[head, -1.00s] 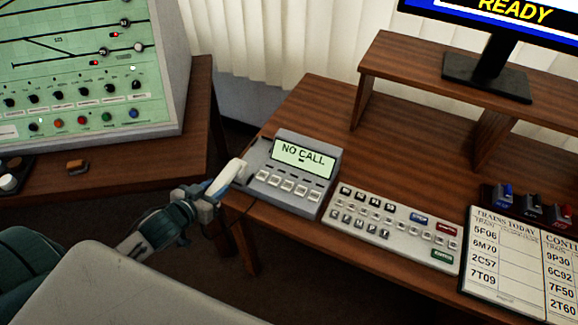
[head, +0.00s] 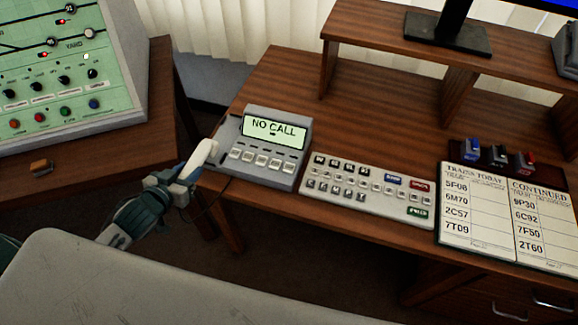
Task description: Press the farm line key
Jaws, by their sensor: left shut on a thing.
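A grey desk telephone unit (head: 262,148) stands near the left edge of the wooden desk. Its screen (head: 275,131) reads "NO CALL". A row of several pale keys (head: 262,160) sits below the screen; their labels are too small to read, so I cannot tell which is the farm line key. My left gripper (head: 186,176) is shut on a white handset (head: 200,157). It holds the handset tilted, just left of the unit at the desk's edge. A thin dark cord hangs below it. My right gripper is not in view.
A white keypad panel (head: 368,188) lies right of the phone unit. A train list (head: 503,212) lies further right, with coloured levers or switches (head: 497,156) behind it. A wooden shelf (head: 400,58) stands at the back. A green control panel (head: 62,75) is at the left.

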